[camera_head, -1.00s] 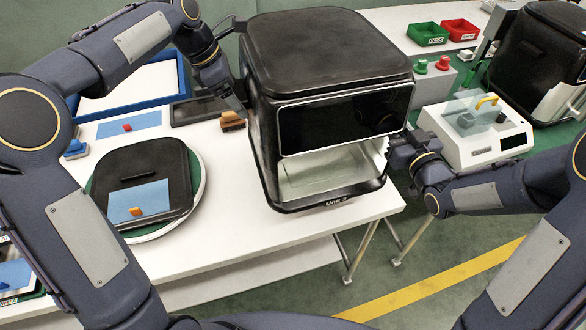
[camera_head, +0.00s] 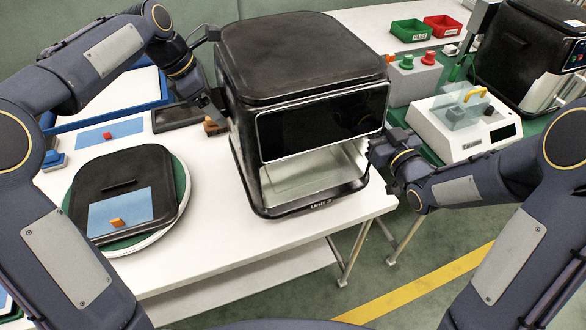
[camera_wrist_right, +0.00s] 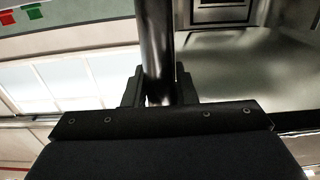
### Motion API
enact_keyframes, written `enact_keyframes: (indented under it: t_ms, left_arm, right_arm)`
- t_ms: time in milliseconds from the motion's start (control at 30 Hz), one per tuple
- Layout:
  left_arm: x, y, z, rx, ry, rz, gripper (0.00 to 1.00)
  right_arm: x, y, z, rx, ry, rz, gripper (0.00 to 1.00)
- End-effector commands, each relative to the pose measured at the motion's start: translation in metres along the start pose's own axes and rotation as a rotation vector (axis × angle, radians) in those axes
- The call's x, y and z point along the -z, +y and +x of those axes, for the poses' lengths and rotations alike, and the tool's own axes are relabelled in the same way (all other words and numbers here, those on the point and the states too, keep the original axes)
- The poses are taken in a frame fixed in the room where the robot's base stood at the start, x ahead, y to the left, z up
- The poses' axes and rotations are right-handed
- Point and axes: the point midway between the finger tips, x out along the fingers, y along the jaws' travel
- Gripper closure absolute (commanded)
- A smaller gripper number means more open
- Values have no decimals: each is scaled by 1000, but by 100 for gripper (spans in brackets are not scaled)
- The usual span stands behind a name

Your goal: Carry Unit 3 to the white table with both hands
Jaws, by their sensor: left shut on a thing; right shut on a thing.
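Unit 3 (camera_head: 300,92) is a black box-shaped fryer with a dark glossy front panel and an open lower front showing a pale metal inside. It is over the right part of the white table (camera_head: 225,225), label facing front; I cannot tell whether its base touches the top. My left gripper (camera_head: 216,118) is at its left side, shut, its fingertips partly hidden by the unit. My right gripper (camera_head: 378,152) is at its right side. In the right wrist view the right gripper (camera_wrist_right: 160,95) is shut around a dark upright bar (camera_wrist_right: 155,45) of the unit.
A round turntable with a black lid (camera_head: 125,180) and blue card is left on the table. A blue-rimmed tray (camera_head: 165,85) lies behind. A white device (camera_head: 465,125), button box (camera_head: 412,80), and green (camera_head: 408,32) and red (camera_head: 443,25) bins are right. Another black unit (camera_head: 530,45) stands far right.

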Motion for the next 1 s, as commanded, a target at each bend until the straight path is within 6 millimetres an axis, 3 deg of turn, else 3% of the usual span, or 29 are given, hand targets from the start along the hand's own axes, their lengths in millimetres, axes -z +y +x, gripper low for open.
enact_keyframes:
  t_ms: [267,900,933,1000]
  left_arm:
    - [-2,-5,10,10,-8,16,89]
    - [13,-5,46,11,-8,17,89]
    - [14,-5,47,15,-5,16,17]
    - [13,-5,45,13,-4,15,8]
  right_arm:
    - [-7,-2,2,4,11,-2,100]
    - [-46,-2,2,5,12,-2,100]
    - [-48,-2,2,4,5,-1,74]
    - [-45,-2,1,4,4,-1,65]
